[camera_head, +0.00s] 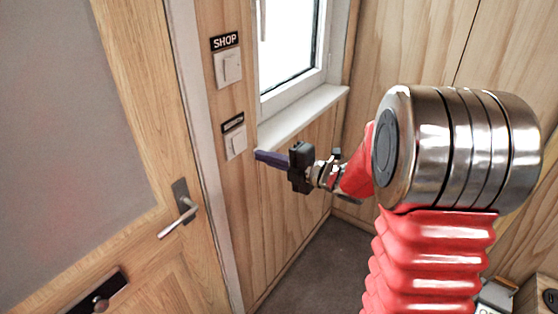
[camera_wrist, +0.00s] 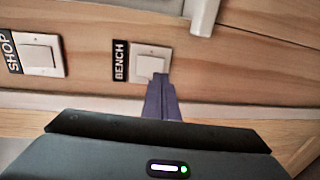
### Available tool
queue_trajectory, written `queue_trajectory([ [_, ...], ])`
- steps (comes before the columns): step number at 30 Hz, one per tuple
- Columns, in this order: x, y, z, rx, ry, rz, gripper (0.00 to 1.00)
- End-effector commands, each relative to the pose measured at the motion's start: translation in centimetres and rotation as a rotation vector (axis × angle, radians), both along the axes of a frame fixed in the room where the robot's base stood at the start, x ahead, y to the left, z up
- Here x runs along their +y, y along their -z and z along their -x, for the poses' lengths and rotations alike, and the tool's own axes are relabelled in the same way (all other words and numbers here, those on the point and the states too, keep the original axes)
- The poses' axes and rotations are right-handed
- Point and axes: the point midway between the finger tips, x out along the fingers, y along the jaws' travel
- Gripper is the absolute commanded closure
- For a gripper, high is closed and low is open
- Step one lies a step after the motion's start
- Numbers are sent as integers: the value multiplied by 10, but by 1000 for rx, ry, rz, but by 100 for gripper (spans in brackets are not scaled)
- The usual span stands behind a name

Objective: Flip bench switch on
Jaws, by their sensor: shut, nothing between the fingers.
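The bench switch (camera_head: 236,142) is a white rocker on a square plate, mounted on the wood wall below the SHOP switch. In the wrist view the bench switch (camera_wrist: 150,64) has a black BENCH label (camera_wrist: 120,61) beside it. My gripper (camera_head: 257,155) is shut and empty, its purple fingers pointing at the wall just right of the switch. In the wrist view the fingertips (camera_wrist: 161,78) overlap the lower right part of the switch plate. I cannot tell whether they touch it. The rocker's lower edge is partly hidden by the fingertips.
The SHOP switch (camera_head: 228,67) sits above on the same wall strip and also shows in the wrist view (camera_wrist: 41,54). A wooden door (camera_head: 150,120) with a lever handle (camera_head: 180,212) is at the left. A window sill (camera_head: 303,115) juts out at the right, above my gripper.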

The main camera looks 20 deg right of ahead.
Motion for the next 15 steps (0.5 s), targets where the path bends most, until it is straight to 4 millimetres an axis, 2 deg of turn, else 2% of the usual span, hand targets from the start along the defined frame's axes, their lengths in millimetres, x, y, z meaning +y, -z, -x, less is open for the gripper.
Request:
queue_trajectory([
  [9, 27, 6, -36, 1, -2, 0, 100],
  [15, 33, 7, -46, 1, 1, 1, 100],
])
